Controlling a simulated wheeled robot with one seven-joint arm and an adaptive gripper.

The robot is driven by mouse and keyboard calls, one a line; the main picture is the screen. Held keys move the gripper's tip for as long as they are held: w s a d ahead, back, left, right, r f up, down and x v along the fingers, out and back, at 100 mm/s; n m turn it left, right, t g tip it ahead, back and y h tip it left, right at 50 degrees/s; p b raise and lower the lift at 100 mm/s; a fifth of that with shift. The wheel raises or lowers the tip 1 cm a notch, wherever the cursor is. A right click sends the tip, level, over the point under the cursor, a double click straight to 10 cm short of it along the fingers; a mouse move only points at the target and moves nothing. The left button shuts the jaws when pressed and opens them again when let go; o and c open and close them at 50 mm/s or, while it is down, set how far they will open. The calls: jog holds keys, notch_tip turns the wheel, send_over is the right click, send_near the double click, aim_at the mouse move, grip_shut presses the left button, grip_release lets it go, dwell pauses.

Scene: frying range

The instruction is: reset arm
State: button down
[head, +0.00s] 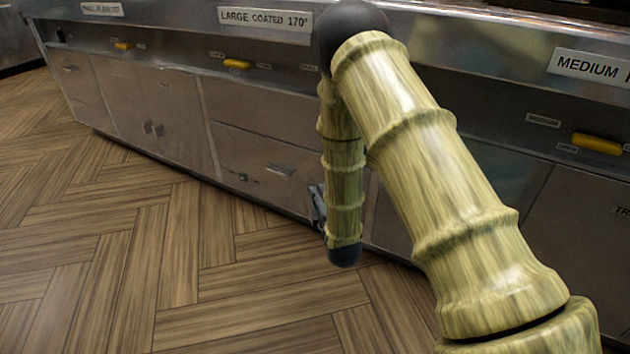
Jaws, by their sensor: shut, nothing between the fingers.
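My arm comes up from the lower right and bends at a dark elbow joint in front of the fryer range. The forearm hangs down from there and ends in a dark joint above the floor. A small grey part of my gripper (318,208) shows just left of the forearm, with the rest hidden behind it. My gripper is shut and holds nothing. No loose object is near it.
The metal fryer range (170,100) runs across the back, close behind my arm. It has yellow handles (237,64) and a "LARGE COATED 170°" label (265,19). The wooden floor (130,240) is clear at left and in front.

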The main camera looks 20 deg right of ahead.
jog(key=s+f+m+g+p, duration=0.3)
jog(key=s+f+m+g, duration=0.7)
jog(key=s+f, duration=1.05)
jog(key=s+a+f+m+g+p, duration=0.1)
jog(key=s+m+g, duration=0.3)
jog(key=s, duration=1)
jog(key=s+a+f+m+g+p, duration=0.15)
jog(key=s+m+g, duration=0.25)
jog(key=s, duration=1.1)
notch_tip(320, 180, up, 38)
jog(key=p, duration=3.7)
jog(key=shift+w+d+f+y, duration=0.15)
jog(key=shift+w+d+y, duration=0.05)
jog(key=shift+w+y, duration=0.1)
